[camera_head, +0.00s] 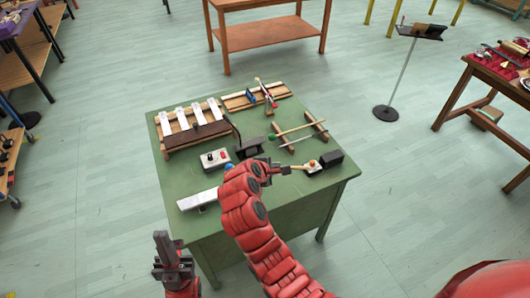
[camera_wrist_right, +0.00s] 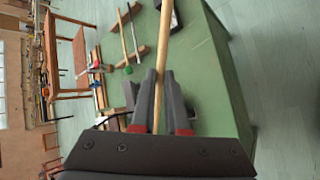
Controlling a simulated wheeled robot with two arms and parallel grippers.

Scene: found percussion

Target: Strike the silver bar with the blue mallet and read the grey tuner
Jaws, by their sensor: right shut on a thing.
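My right gripper (camera_head: 268,170) is shut on a wooden stick (camera_wrist_right: 162,50), which runs up between its fingers in the right wrist view (camera_wrist_right: 160,95). A small blue patch (camera_head: 228,167) shows beside my right arm in the head view; I cannot tell surely that it is the stick's head. A silver bar (camera_head: 199,199) lies at the table's front left, apart from the gripper.
The green table (camera_head: 290,205) also bears a rack of pale bars (camera_head: 182,119), a black stand (camera_head: 250,148), a black block (camera_head: 331,158) and a rack with a green-headed mallet (camera_head: 296,131). A music stand (camera_head: 386,112) stands beyond the table.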

